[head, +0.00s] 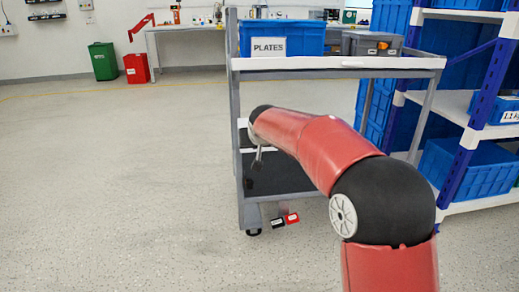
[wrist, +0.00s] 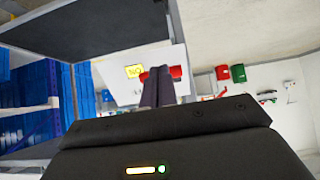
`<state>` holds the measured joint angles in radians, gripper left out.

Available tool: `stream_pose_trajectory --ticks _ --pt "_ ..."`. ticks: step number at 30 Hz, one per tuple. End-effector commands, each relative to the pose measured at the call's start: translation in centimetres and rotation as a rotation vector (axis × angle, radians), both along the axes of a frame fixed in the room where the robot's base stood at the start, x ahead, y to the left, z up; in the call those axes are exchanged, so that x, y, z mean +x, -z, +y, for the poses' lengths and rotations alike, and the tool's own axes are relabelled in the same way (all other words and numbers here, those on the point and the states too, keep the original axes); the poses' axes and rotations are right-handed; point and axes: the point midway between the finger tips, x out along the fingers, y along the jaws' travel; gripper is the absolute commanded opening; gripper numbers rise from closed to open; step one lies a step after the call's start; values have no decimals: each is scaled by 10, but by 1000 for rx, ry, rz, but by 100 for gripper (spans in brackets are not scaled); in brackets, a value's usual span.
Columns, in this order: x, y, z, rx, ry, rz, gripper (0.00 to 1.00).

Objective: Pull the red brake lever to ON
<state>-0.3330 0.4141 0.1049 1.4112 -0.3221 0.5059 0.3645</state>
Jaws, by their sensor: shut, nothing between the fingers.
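A small red lever with a white label (head: 291,217) sits low under the cart, beside a matching black labelled one (head: 277,222). The label text is too small to read. My gripper (head: 257,160) hangs beside the cart's lower part, above and left of the red lever and apart from it. In the wrist view its dark fingers (wrist: 157,88) are together and empty. Red pieces show on both sides of the fingers, the larger on the right (wrist: 175,72). The fingers hide the middle; I cannot tell if these are the lever.
The grey cart (head: 335,63) carries a blue PLATES bin (head: 281,38) and a grey bin (head: 371,43). A blue-post shelf rack (head: 467,160) stands close on the right. A yellow label (wrist: 133,71) shows beside the fingers. Open floor (head: 110,190) lies left.

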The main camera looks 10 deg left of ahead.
Motion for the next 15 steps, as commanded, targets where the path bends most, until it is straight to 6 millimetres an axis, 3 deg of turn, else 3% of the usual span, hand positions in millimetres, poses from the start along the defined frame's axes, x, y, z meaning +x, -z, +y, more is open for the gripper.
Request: stream_pose_trajectory --ticks 1,5,6,15 --pt "-1 -16 -2 2 1 -6 0" --pt "-4 -47 -6 7 1 -14 0" --pt "-17 -34 -9 4 0 -11 0" --pt "-78 -26 -25 5 0 -15 0"
